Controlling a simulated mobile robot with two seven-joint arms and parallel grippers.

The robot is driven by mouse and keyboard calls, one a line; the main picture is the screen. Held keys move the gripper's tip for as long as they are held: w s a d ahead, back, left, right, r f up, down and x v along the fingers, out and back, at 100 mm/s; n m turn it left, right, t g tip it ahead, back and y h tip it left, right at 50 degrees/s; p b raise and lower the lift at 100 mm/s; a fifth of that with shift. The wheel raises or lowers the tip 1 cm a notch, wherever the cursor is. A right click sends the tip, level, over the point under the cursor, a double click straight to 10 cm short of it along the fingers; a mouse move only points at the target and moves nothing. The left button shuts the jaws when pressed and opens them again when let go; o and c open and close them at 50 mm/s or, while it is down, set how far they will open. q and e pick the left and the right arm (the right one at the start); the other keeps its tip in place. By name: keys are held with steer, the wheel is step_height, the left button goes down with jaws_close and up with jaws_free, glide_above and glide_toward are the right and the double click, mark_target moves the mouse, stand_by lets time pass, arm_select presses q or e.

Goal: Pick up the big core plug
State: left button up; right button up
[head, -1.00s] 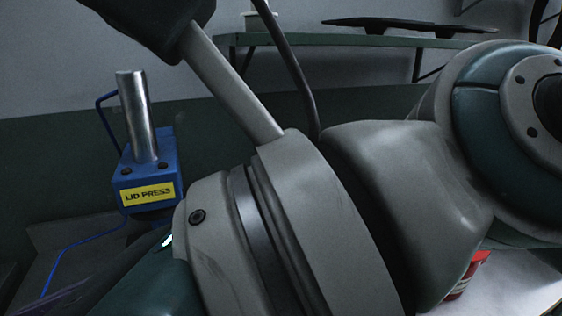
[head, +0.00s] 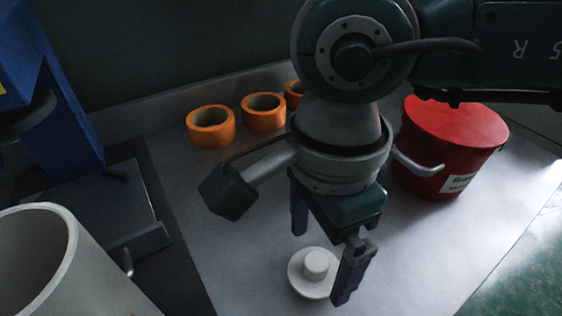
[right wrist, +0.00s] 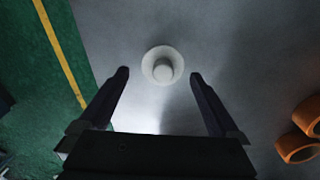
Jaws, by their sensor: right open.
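The big core plug (head: 315,266) is a white round disc with a raised knob, lying on the pale worktop. It also shows in the right wrist view (right wrist: 162,66), a little beyond the fingertips and between their lines. My right gripper (head: 322,262) is open and empty, with its fingers pointing down above the plug. In the right wrist view the gripper (right wrist: 158,75) has a finger on each side, both clear of the plug. My left gripper is not in view.
Several orange tape rolls (head: 210,127) stand along the back of the worktop (head: 420,250). A red tub (head: 455,130) is at right. A blue press (head: 55,110) and a large white tube (head: 75,265) are at left.

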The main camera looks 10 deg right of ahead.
mark_target(315, 260)
steer(key=f, duration=0.4)
steer(key=shift+w+d+f, duration=0.1)
steer(key=shift+w+f, duration=0.1)
steer(key=shift+f, duration=0.2)
steer(key=c, duration=1.2)
steer(key=shift+o, duration=0.2)
steer(key=shift+r, duration=0.1)
